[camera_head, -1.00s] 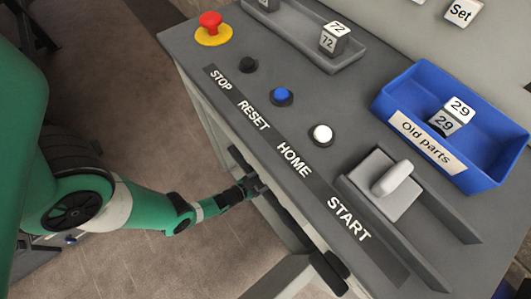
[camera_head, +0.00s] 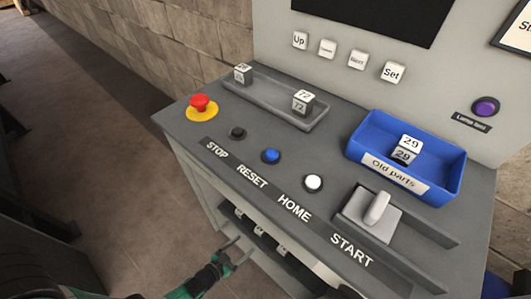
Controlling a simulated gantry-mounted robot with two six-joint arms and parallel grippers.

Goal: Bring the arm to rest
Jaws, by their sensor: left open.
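My left gripper (camera_head: 240,249) is at the bottom of the head view, at the end of my green arm. Its two thin fingers are apart with nothing visible between them. It is in front of the grey control console (camera_head: 196,133), below its top edge and close to the open recess (camera_head: 262,236) in its front. I cannot tell whether it touches the console. My right gripper is not in view.
The console top carries a red mushroom button (camera_head: 200,103), black (camera_head: 237,132), blue (camera_head: 271,156) and white (camera_head: 313,182) buttons, and a white lever (camera_head: 376,208). Behind them are a grey tray (camera_head: 272,107) and a blue bin (camera_head: 448,178), both with numbered cubes. Floor left is open.

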